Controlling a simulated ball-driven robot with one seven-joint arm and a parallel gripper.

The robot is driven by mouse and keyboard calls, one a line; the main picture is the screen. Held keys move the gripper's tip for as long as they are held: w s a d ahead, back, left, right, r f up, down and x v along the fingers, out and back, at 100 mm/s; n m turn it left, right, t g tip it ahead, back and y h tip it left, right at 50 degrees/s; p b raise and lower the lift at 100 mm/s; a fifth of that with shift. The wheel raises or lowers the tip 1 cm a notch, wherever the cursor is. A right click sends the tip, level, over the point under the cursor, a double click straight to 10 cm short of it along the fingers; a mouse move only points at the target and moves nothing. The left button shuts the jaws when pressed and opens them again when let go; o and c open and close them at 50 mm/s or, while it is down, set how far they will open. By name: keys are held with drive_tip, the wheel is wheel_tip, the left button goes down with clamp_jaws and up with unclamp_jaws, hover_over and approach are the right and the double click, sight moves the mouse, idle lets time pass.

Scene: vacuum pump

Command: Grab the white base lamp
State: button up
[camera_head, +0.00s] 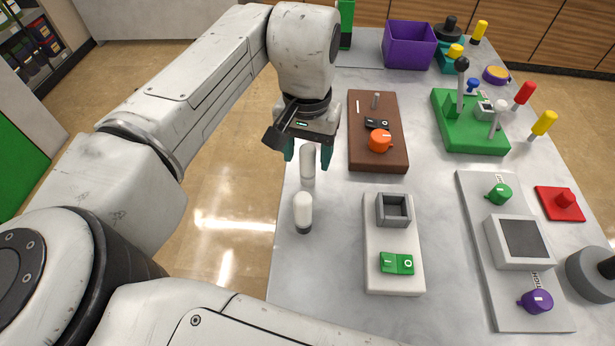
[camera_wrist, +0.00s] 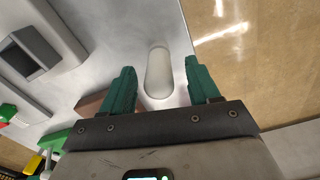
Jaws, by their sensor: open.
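The white base lamp (camera_head: 307,168) is a pale, rounded upright cylinder near the left edge of the grey table. My gripper (camera_head: 307,157) is over it, with its green fingers open on either side. In the wrist view the lamp (camera_wrist: 158,76) shows between the two open fingers (camera_wrist: 159,66), with a gap on each side, so it is not gripped. The lamp's upper end is partly hidden by my gripper in the head view. A second lamp (camera_head: 303,207), white with a dark base, stands just in front of it.
A brown board (camera_head: 362,150) with an orange knob lies close to the right of my gripper. A white panel (camera_head: 378,275) with a green switch lies nearer the front. The table's left edge (camera_head: 278,240) is close, with open floor beyond.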

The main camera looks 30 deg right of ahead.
wheel_tip(320, 180, down, 2)
drive_tip(key=shift+b, duration=0.6)
clamp_jaws()
